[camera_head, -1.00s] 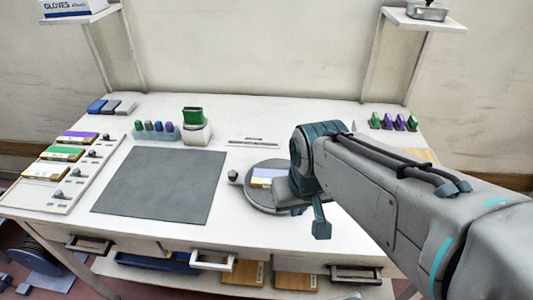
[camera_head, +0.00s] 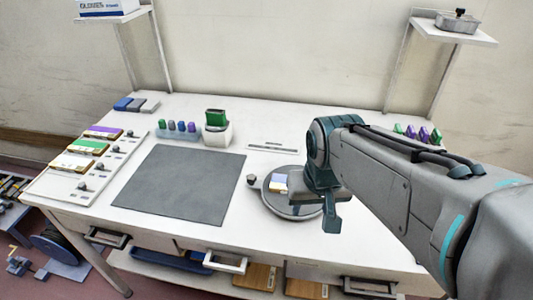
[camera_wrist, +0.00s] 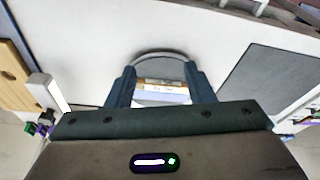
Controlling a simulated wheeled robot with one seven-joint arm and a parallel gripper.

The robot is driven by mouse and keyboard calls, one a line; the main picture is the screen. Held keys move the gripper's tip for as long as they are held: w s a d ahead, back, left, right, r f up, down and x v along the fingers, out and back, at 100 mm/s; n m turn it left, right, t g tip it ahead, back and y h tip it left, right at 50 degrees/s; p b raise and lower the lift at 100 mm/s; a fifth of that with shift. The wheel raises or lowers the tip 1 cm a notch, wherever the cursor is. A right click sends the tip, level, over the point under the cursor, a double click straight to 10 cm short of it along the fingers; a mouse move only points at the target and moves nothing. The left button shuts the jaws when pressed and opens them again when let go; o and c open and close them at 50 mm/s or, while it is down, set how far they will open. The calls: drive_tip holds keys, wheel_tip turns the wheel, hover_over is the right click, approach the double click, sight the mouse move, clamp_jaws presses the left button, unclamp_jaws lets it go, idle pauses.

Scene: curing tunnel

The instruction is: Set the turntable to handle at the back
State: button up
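The turntable (camera_head: 276,203) is a round grey disc on the table, right of the dark mat. Its small dark knob handle (camera_head: 252,179) sticks out at the left, slightly towards the back. A small block with a white and blue top (camera_head: 279,183) lies on the disc. My gripper (camera_head: 331,219) is at the turntable's right side, pointing down, and hides part of it. In the wrist view my gripper (camera_wrist: 161,75) is open, with the turntable (camera_wrist: 150,57) and its block showing between and beyond the fingers. The handle cannot be made out there.
A dark mat (camera_head: 180,184) lies left of the turntable. Behind it are a white holder with a green block (camera_head: 216,128) and several small coloured pieces. A panel with knobs and coloured blocks (camera_head: 60,190) is at far left.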

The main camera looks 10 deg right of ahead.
drive_tip(key=w+a+r+m+g, duration=0.1)
drive_tip(key=w+a+r+m, duration=0.25)
drive_tip(key=w, duration=0.75)
drive_tip(key=m+g+p, duration=0.2)
drive_tip(key=m, duration=0.1)
hover_over(251, 176)
drive_tip(key=f, duration=0.2)
wheel_tip(251, 176, down, 13)
drive_tip(key=shift+s+r, duration=0.1)
drive_tip(key=shift+r, duration=0.1)
clamp_jaws()
